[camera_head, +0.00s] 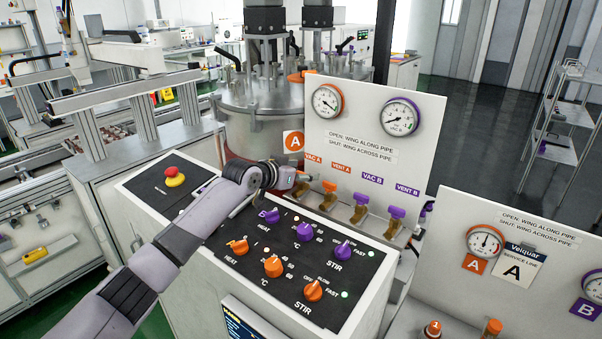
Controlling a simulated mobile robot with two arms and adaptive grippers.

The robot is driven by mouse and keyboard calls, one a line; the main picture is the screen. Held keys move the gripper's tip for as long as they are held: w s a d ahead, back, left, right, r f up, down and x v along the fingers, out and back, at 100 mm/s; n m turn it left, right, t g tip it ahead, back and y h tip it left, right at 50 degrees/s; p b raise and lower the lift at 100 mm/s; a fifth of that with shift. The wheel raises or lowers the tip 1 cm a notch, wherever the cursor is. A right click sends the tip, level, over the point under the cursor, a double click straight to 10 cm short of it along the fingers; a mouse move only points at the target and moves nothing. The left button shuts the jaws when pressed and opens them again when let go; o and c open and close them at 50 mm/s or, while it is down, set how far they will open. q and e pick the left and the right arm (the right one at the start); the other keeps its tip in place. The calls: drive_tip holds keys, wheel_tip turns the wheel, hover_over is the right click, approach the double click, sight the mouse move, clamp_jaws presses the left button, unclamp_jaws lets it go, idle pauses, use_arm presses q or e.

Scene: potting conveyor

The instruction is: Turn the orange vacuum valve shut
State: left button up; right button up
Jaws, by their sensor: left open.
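My left gripper (303,178) is open at the leftmost valve on the white panel, below the orange VAC A label (313,158). The gripper covers most of that orange vacuum valve. I cannot tell how its wing is turned or whether the fingers touch it. The orange VENT A valve (329,186) stands just to the right of the gripper on a brass body. My right gripper is not in view.
Purple VAC B (361,197) and VENT B (397,212) valves stand further right. Two gauges sit above on the panel (352,140). A black console (300,262) with orange and purple knobs lies in front. A steel vessel (265,95) stands behind.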

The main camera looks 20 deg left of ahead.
use_arm(q)
drive_tip(key=v, duration=1.2)
drive_tip(key=shift+f, duration=0.1)
idle(0.4)
